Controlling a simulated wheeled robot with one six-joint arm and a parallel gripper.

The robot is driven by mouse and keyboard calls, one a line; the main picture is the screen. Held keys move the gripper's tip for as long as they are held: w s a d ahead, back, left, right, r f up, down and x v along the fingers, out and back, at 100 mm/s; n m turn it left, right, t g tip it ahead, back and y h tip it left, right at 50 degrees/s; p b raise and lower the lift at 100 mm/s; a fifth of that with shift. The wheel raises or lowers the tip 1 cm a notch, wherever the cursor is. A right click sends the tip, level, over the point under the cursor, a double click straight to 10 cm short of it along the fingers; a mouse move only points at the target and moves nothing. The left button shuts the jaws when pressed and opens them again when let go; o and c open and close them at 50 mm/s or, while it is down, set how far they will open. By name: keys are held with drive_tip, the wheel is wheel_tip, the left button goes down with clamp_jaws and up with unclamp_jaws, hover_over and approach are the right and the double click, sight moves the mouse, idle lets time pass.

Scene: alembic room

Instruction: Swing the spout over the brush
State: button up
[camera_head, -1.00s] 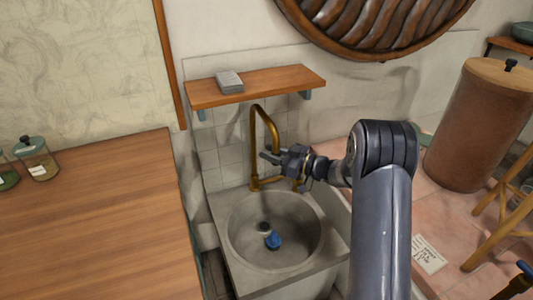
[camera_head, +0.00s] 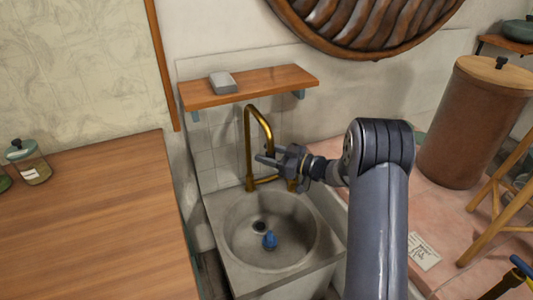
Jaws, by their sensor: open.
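The brass spout (camera_head: 248,135) rises from the back of the sink and arches over to the right, its end hidden near my gripper. The blue brush (camera_head: 270,240) lies in the round sink basin (camera_head: 240,222), near the dark drain. My gripper (camera_head: 262,157) is open, with its fingers pointing left at the height of the spout's arch. Its fingers overlap the spout in the picture; whether they touch it I cannot tell.
A wooden shelf (camera_head: 250,87) with a grey block (camera_head: 222,82) hangs above the sink. A wooden counter (camera_head: 100,215) with glass jars stands at left. A large brown barrel (camera_head: 470,125) and a wooden stool (camera_head: 495,205) stand at right.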

drive_tip(key=v, duration=1)
drive_tip(key=x, duration=1)
drive_tip(key=shift+w+a, duration=0.15)
drive_tip(key=shift+a, duration=0.55)
drive_tip(key=shift+d, duration=0.1)
